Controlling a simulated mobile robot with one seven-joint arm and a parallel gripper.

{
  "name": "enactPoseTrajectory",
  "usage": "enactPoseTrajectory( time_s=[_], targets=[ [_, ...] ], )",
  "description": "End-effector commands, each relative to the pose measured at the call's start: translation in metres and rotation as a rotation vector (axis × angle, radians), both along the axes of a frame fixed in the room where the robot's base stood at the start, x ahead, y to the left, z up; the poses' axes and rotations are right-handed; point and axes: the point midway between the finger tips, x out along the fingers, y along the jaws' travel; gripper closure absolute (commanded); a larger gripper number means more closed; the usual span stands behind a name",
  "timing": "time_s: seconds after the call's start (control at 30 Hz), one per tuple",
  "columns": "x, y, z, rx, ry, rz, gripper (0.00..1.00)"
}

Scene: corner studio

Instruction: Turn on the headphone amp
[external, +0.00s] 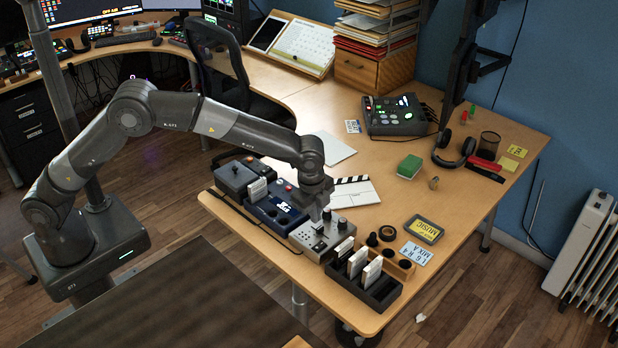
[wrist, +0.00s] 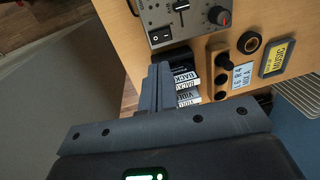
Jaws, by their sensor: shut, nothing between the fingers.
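A grey box with knobs and a slider (external: 318,238) stands at the front edge of the desk. In the wrist view the same grey box (wrist: 185,20) shows a slider, a red-marked knob (wrist: 220,16) and a black rocker switch (wrist: 160,37) at its near left corner. I see no readable label naming it the headphone amp, and the switch's position is too small to tell. My gripper (external: 325,214) is over the box in the external view. In the wrist view its shut, empty fingers (wrist: 160,68) point toward the rocker switch, with a small gap in the picture; contact cannot be told.
A black rack of upright cards (external: 365,283) stands right of the box. A blue device (external: 275,209) and a dark lidded box (external: 240,178) stand left. A small mixer (external: 393,114), headphones (external: 453,150) and a clapperboard (external: 353,193) lie farther back.

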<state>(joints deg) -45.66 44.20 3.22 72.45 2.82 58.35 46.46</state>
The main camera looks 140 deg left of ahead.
Motion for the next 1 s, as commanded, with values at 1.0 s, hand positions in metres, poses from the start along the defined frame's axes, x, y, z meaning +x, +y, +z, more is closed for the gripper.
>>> enactPoseTrajectory(
  time_s=[1.0],
  targets=[
    [0.000,0.011,0.035,0.001,-0.002,0.000,1.00]
  ],
)
